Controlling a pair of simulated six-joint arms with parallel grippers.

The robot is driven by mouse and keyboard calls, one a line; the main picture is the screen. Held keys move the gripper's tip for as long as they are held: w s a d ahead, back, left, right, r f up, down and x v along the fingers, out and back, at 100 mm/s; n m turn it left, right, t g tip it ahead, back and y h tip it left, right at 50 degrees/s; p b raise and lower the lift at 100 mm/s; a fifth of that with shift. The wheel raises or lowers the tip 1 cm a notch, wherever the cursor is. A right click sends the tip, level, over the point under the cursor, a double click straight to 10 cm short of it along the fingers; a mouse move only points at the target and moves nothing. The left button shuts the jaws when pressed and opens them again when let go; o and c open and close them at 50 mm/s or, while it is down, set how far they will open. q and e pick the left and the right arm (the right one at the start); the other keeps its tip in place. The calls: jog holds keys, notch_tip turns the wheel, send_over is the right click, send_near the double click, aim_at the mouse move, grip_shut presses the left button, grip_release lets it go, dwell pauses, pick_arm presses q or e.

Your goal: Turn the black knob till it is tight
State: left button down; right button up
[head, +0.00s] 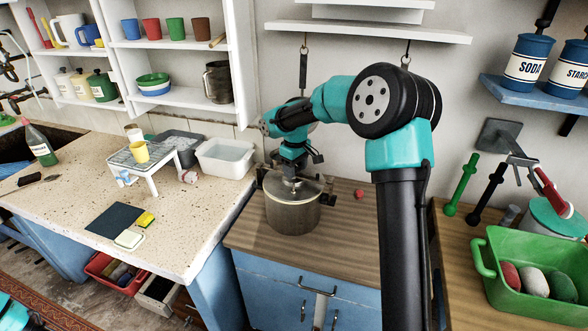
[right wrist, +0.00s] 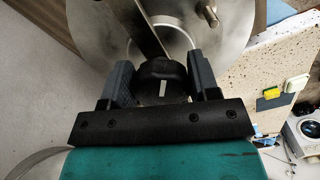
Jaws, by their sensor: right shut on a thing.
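The metal pot (head: 292,217) stands on the wooden counter with its lid (head: 312,191) on. The black knob (right wrist: 162,72) is on top of the lid and carries a short white mark facing the camera in the right wrist view. My right gripper (head: 290,172) reaches down over the lid from above. In the right wrist view its two fingers (right wrist: 162,84) stand on either side of the knob, shut on it. In the head view the gripper mostly hides the knob. My left gripper is out of view.
A white basin (head: 225,158) and a small rack table (head: 150,177) stand left of the pot. A small red ball (head: 359,193) lies right of it. A shelf (head: 370,30) hangs above.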

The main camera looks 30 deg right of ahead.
jog(key=m, duration=0.4)
jog(key=shift+m, duration=0.3)
jog(key=m, duration=0.3)
jog(key=shift+m, duration=0.3)
jog(key=o, duration=0.8)
